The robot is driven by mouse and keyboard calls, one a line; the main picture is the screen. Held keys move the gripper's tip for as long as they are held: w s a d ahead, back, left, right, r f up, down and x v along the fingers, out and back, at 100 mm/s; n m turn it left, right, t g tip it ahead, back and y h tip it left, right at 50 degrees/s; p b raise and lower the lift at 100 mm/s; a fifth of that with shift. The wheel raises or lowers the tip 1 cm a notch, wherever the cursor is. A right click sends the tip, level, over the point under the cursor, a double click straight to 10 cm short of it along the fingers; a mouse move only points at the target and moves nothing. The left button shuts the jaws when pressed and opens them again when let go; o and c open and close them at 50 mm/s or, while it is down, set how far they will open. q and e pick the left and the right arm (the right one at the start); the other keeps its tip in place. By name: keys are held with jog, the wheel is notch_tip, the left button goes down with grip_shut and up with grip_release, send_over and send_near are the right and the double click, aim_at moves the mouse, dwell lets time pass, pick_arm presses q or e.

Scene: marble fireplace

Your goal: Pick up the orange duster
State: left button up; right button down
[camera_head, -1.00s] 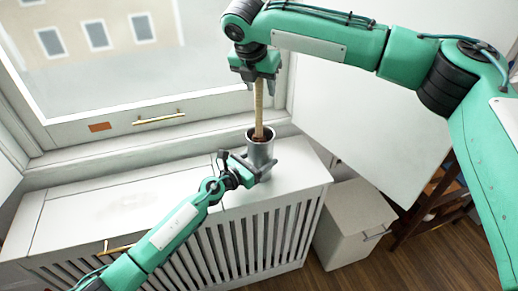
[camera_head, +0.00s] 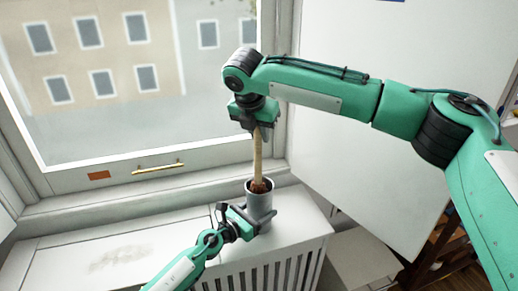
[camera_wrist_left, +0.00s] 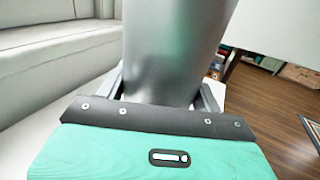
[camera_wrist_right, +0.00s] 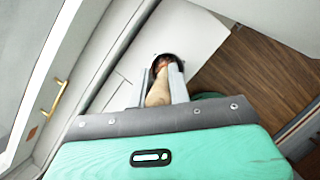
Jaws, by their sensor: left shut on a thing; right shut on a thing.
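The duster has a pale wooden handle (camera_head: 257,155) and a reddish-brown head (camera_head: 260,185) at its lower end. It stands upright, with its head at the mouth of a grey metal cup (camera_head: 259,205); the head's lower part is hidden inside. My right gripper (camera_head: 257,124) is shut on the handle's upper part, above the cup. The handle also shows between the fingers in the right wrist view (camera_wrist_right: 158,92). My left gripper (camera_head: 262,222) is shut around the cup's side, and the cup fills the middle of the left wrist view (camera_wrist_left: 172,60).
The cup stands on a white slatted radiator cover (camera_head: 110,250) below a window. The window frame has a brass handle (camera_head: 158,168). A white panel (camera_head: 400,60) rises at the right, with a white box (camera_head: 360,262) below it.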

notch_tip(320, 180, up, 26)
jog(key=shift+r, duration=0.25)
pick_arm(q)
jog(key=o, duration=1.1)
jog(key=shift+a, duration=0.1)
